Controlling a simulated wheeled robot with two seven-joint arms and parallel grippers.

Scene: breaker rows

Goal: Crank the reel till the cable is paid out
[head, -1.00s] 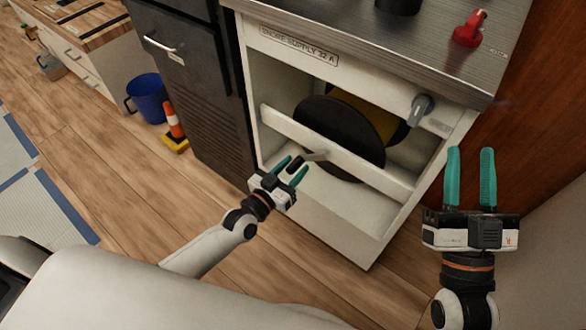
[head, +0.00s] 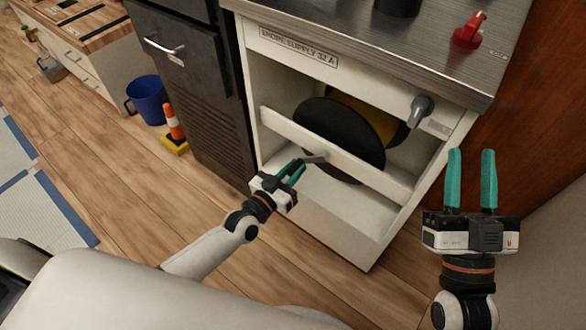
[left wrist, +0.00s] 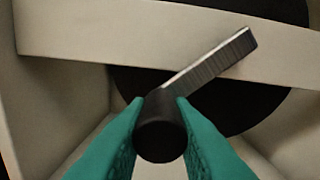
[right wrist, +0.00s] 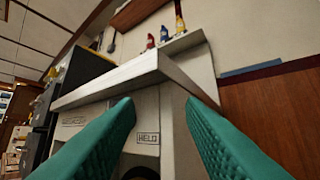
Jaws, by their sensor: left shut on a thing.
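The cable reel (head: 345,132) has a black disc with a yellow part behind it and sits inside the white cabinet, partly behind a white crossbar (head: 335,150). A grey crank arm (head: 314,158) stands out in front of the crossbar; it also shows in the left wrist view (left wrist: 215,62). My left gripper (head: 293,168) is shut on the dark round crank handle (left wrist: 160,128), which sits between the teal fingers. My right gripper (head: 471,178) is open and empty, to the right of the cabinet. No loose cable is clearly visible.
The cabinet has a grey metal top with a red switch (head: 469,30) and a grey knob (head: 421,110) on its front. The wooden floor is open at left.

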